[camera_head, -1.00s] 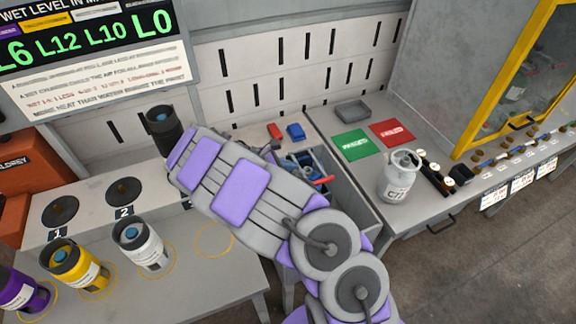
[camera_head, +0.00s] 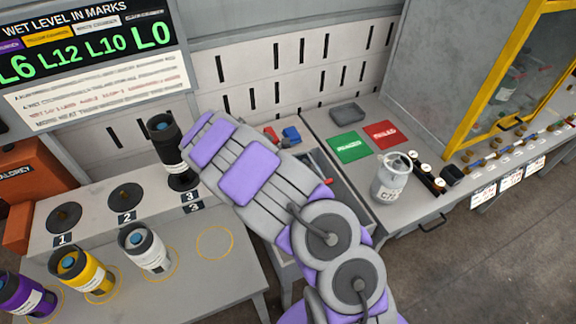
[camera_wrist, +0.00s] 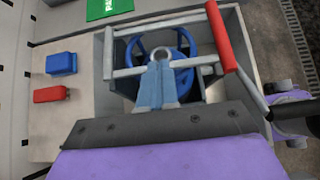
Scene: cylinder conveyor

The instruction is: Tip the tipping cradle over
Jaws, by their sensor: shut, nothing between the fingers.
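The tipping cradle shows in the wrist view as a blue ring (camera_wrist: 184,78) in a grey bar frame with a thick red handle (camera_wrist: 220,36) at its right. It sits within a grey open-topped box (camera_wrist: 101,72). My gripper (camera_wrist: 163,72) is shut and empty, its fingers pointing over the blue ring near the frame bars. I cannot tell whether they touch. In the head view my arm hides my gripper and most of the cradle; a small red part (camera_head: 328,181) shows beside the arm.
A red block (camera_wrist: 50,95) and a blue block (camera_wrist: 61,63) lie left of the box. A black cylinder (camera_head: 163,130) stands at position 3, close to my arm. White (camera_head: 144,250), yellow (camera_head: 82,273) and purple (camera_head: 22,294) cylinders stand at front left. A white canister (camera_head: 390,180) stands right.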

